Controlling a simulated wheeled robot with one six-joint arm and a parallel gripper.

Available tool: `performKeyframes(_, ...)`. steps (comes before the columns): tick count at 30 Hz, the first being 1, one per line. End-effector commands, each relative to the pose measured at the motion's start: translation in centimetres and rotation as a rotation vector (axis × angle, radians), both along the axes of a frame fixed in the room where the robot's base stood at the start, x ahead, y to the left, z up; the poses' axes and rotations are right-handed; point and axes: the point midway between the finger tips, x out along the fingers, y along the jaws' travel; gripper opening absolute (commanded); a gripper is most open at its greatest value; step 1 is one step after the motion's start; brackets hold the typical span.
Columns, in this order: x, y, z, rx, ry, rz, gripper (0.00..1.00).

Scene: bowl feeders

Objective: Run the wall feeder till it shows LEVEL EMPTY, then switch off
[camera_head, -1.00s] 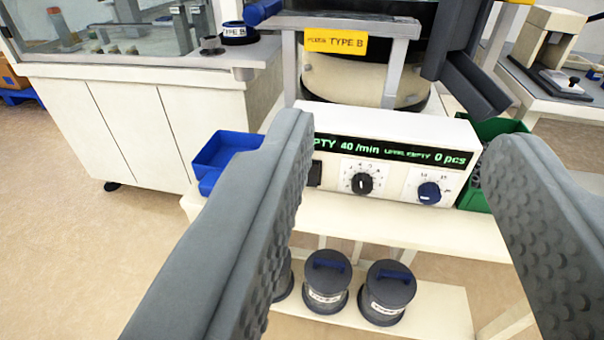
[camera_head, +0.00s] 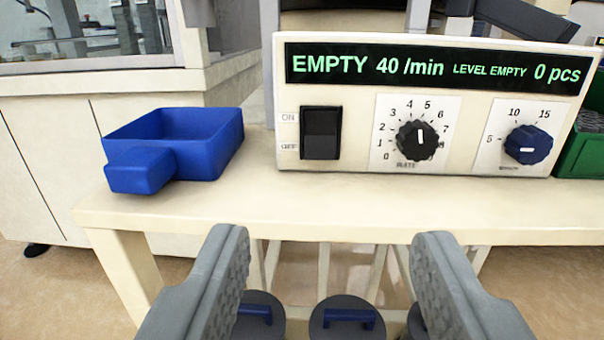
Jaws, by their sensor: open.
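The feeder's control box (camera_head: 340,183) stands on a cream table. Its display (camera_head: 430,68) reads EMPTY, 40 /min, LEVEL EMPTY, 0 pcs in green. A black rocker switch (camera_head: 321,133) sits at the left of the panel, with ON marked above and OFF below; I cannot tell which side is pressed. The black RATE knob (camera_head: 417,140) points up, about between 4 and 5. A blue knob (camera_head: 528,145) is at the right. My gripper (camera_head: 331,238) is open and empty, its fingers below and in front of the panel, apart from it.
A blue scoop-like tray (camera_head: 185,140) lies on the table (camera_head: 400,222) left of the box. A green bin (camera_head: 585,155) with grey parts is at the right. Lidded jars with blue handles (camera_head: 348,318) stand on a lower shelf. A cream cabinet (camera_head: 45,140) is at the left.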

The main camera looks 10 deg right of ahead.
Motion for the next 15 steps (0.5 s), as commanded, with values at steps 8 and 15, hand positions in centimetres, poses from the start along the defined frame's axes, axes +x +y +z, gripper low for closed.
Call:
performKeyframes(8, 0.8, -0.7, -1.0, 0.0, -0.002, -0.005, 0.49)
performKeyframes(15, 4.3, -1.6, -1.0, 0.0, -0.002, -0.005, 0.49)
